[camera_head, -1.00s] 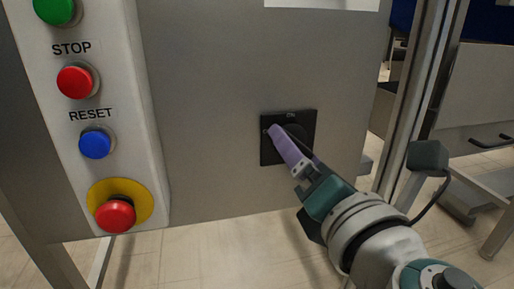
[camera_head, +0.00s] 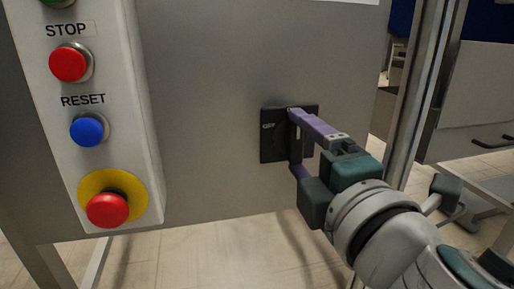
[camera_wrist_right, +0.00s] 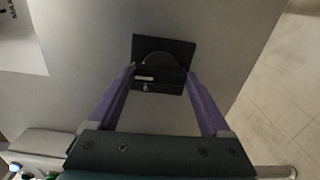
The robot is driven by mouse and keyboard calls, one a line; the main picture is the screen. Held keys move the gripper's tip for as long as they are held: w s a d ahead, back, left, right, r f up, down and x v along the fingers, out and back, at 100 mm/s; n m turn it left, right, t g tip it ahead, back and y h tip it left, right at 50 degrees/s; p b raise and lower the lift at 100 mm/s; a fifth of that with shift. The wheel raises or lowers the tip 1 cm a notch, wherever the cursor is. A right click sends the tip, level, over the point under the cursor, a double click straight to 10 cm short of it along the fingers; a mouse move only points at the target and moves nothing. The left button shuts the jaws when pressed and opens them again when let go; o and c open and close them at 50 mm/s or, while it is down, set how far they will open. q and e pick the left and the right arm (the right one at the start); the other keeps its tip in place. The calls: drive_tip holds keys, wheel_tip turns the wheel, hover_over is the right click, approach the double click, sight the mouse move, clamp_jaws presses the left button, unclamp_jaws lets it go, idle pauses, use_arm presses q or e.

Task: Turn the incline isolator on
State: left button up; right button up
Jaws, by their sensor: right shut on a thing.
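The incline isolator is a black square plate (camera_head: 270,150) on the grey panel, with a dark rotary knob. An "OFF" label shows at its left; the "ON" label above is hidden by my gripper. My right gripper (camera_head: 295,140) is at the plate, its purple fingers around the knob and shut on it. In the head view one finger is above the other. The right wrist view shows the plate (camera_wrist_right: 178,43) beyond the fingers, with the dark knob between the fingertips (camera_wrist_right: 160,75). The knob's exact angle is hard to tell. My left gripper is out of view.
To the left, a light control box carries a red STOP button (camera_head: 70,63), a blue RESET button (camera_head: 89,129) and a red emergency stop (camera_head: 107,209) on yellow. A metal post (camera_head: 418,100) stands right of the panel. Open floor lies below.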

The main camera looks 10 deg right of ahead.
drive_tip(key=shift+m, duration=0.3)
idle(0.4)
drive_tip(key=o, duration=1.2)
drive_tip(key=shift+c, duration=0.2)
drive_tip(key=shift+s, duration=0.1)
drive_tip(key=s, duration=0.9)
drive_tip(key=shift+s+d+b, duration=0.2)
drive_tip(key=shift+s+b, duration=0.2)
drive_tip(key=shift+b, duration=0.05)
drive_tip(key=shift+r, duration=0.1)
